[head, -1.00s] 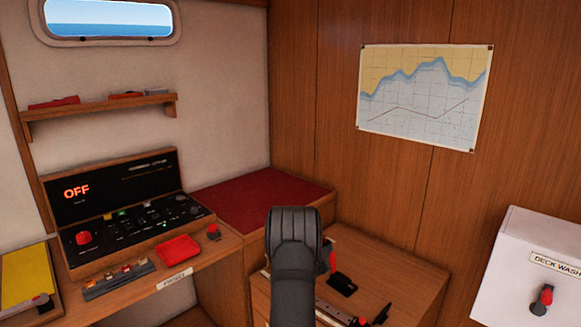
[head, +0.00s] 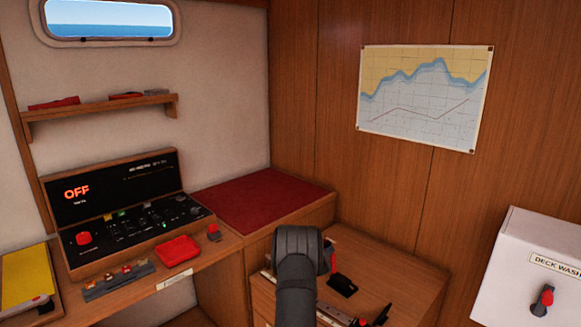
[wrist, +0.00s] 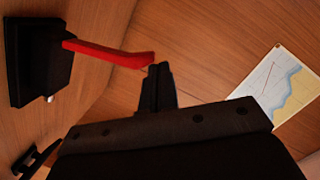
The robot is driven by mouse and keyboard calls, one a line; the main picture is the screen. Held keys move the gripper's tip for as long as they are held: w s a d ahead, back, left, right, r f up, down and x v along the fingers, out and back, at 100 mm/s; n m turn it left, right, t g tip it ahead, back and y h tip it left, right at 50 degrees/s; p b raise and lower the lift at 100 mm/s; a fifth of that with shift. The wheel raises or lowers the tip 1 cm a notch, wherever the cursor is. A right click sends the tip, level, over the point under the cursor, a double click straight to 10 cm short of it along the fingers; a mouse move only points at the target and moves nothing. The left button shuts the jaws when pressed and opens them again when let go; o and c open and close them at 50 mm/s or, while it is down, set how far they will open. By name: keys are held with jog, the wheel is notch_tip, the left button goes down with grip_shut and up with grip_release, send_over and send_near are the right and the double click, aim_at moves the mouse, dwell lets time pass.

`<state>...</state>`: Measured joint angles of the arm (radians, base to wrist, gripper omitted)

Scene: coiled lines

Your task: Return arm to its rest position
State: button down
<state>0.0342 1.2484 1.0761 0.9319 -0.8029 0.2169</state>
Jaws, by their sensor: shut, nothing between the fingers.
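My gripper (wrist: 158,68) shows in the wrist view with its dark fingers together and nothing between them. In the head view my dark arm stands at the lower middle, over the wooden desk top (head: 400,285), and hides the fingers. A red bar (wrist: 108,52) reaches from a black block (wrist: 38,55) toward the fingertips in the wrist view. Whether it touches them I cannot tell.
A control panel (head: 125,215) reading OFF stands on the left counter, with a red pouch (head: 178,250) beside it. A black item (head: 342,285) lies on the desk. A white DECK WASH box (head: 520,270) is at right. A chart (head: 425,95) hangs on the wall.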

jog(key=shift+r, duration=0.1)
jog(key=s+a+r, duration=0.5)
jog(key=s, duration=0.4)
jog(key=w+d+f, duration=0.5)
jog(key=w, duration=0.4)
jog(key=s+d+m, duration=0.2)
jog(key=s+d, duration=0.3)
jog(key=shift+s+t, duration=0.35)
jog(key=shift+t, duration=0.05)
